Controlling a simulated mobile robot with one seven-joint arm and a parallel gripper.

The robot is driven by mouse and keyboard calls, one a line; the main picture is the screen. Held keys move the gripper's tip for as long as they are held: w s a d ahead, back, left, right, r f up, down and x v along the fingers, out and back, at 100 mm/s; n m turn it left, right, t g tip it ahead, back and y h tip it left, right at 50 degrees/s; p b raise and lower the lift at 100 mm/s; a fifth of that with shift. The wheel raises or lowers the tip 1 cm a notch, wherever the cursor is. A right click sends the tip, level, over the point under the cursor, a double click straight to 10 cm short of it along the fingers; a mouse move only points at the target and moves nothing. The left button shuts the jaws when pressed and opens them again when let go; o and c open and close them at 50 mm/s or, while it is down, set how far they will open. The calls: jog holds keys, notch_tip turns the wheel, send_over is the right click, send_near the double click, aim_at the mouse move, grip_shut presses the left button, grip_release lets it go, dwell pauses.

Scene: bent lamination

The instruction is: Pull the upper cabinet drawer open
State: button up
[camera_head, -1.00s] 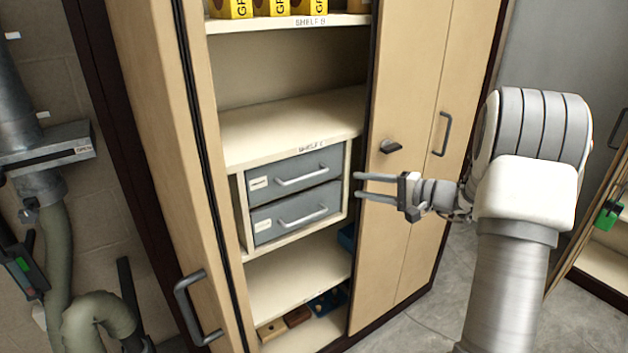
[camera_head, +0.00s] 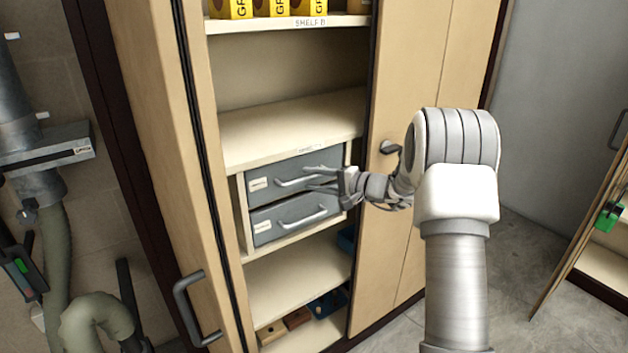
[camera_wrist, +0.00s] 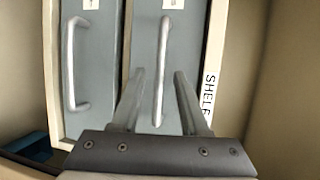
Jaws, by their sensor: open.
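The upper drawer (camera_head: 268,185) is a grey front with a light bar handle (camera_head: 300,181), shut in the cabinet below a shelf. The lower drawer (camera_head: 272,226) is shut beneath it. My gripper (camera_head: 322,179) is open at the right end of the upper drawer. In the wrist view, turned on its side, the upper drawer (camera_wrist: 190,40) is on the right and its handle (camera_wrist: 162,70) runs between the two open fingers of my gripper (camera_wrist: 158,82). Whether the fingers touch the handle cannot be told.
The right cabinet door (camera_head: 405,120) stands beside my arm. The left door (camera_head: 150,130) is swung open. Yellow boxes (camera_head: 270,8) stand on the upper shelf. Small blocks (camera_head: 297,318) lie on the bottom shelf. The shelf above the drawers (camera_head: 290,125) is bare.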

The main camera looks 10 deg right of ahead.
grip_shut()
dwell(1.4)
